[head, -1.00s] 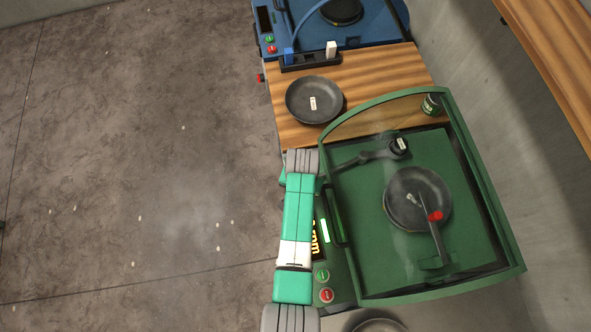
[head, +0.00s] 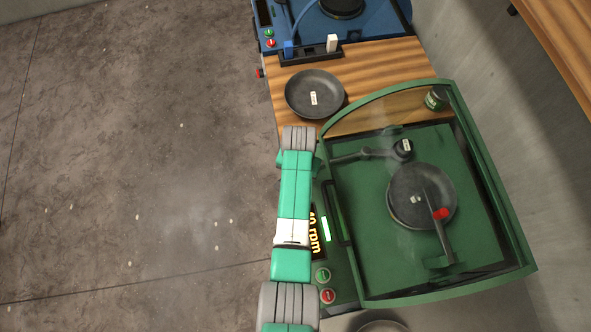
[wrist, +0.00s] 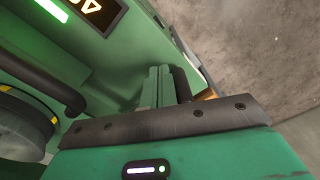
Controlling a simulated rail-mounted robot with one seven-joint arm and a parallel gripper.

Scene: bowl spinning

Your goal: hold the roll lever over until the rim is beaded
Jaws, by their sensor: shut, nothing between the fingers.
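A dark round bowl (head: 408,190) sits on the green spinning machine (head: 365,250), under a clear hood with a green frame (head: 502,205). A dark arm with a red knob (head: 441,214) reaches over the bowl's right part. Another dark arm with a black, labelled end (head: 403,148) lies above the bowl. I cannot tell which part is the roll lever. My gripper (wrist: 160,85) is shut and empty in the wrist view, close beside a dark upright bar (wrist: 181,84); contact is unclear. In the head view my arm hides the gripper.
The display (head: 314,230) reads 40 rpm, beside a lit green bar (head: 326,229). Green (head: 322,275) and red (head: 327,296) buttons sit below. A second dark bowl (head: 314,94) rests on the wooden top (head: 385,65), near a blue machine (head: 375,25). The floor at left is clear.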

